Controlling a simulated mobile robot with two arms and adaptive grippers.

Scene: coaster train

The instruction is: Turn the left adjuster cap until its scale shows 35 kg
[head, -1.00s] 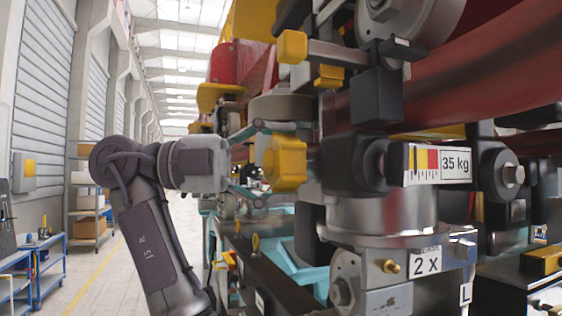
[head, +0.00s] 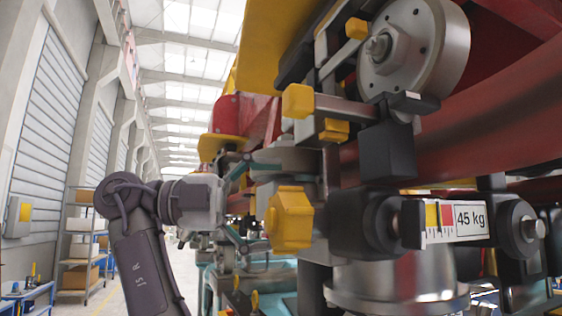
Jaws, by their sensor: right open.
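The yellow faceted adjuster cap (head: 290,218) is near the middle of the head view, at the left end of a black cylindrical housing (head: 362,222). The scale (head: 450,220), a white strip with yellow and red bands, is to the right of the housing and reads 45 kg. My right gripper (head: 248,208) is just left of the cap. Its teal fingers are open, one above and one below the cap's level. I cannot tell whether they touch it. My left gripper is not in view.
A second yellow cap (head: 298,101) sits above on a bar, with a grey wheel (head: 413,48) to its upper right. A red beam (head: 460,135) crosses the right side. Shelves with boxes (head: 82,243) stand far left, beside the open aisle.

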